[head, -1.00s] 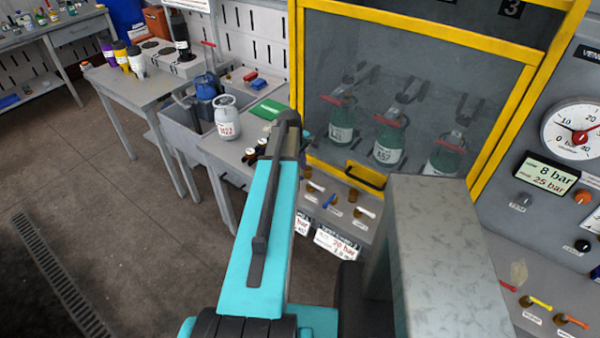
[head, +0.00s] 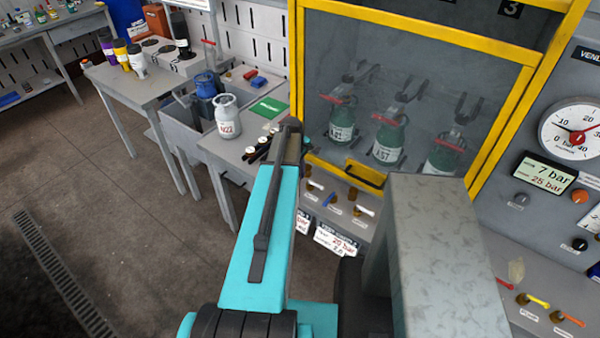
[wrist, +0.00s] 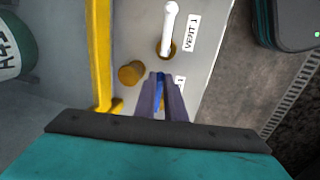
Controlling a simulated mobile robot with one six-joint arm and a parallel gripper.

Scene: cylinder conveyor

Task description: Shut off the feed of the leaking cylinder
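In the wrist view my gripper (wrist: 162,84) points down at the grey valve panel (wrist: 207,12). A blue lever (wrist: 160,92) lies between its two narrow fingers, which are close on both sides; I cannot tell whether they press on it. A white lever (wrist: 169,28) labelled VENT 1 stands above it in that view. In the head view my arm hides the gripper. Three green cylinders (head: 342,124) (head: 388,142) (head: 444,152) with red-handled valves stand behind the yellow-framed window. No leak is visible.
A brass knob (wrist: 131,73) and the yellow frame (wrist: 100,60) are close left of the fingers in the wrist view. A pressure display (head: 547,173) reads 7 bar and 25 bar. A bench (head: 232,150) with a white cylinder (head: 227,115) stands left of my arm.

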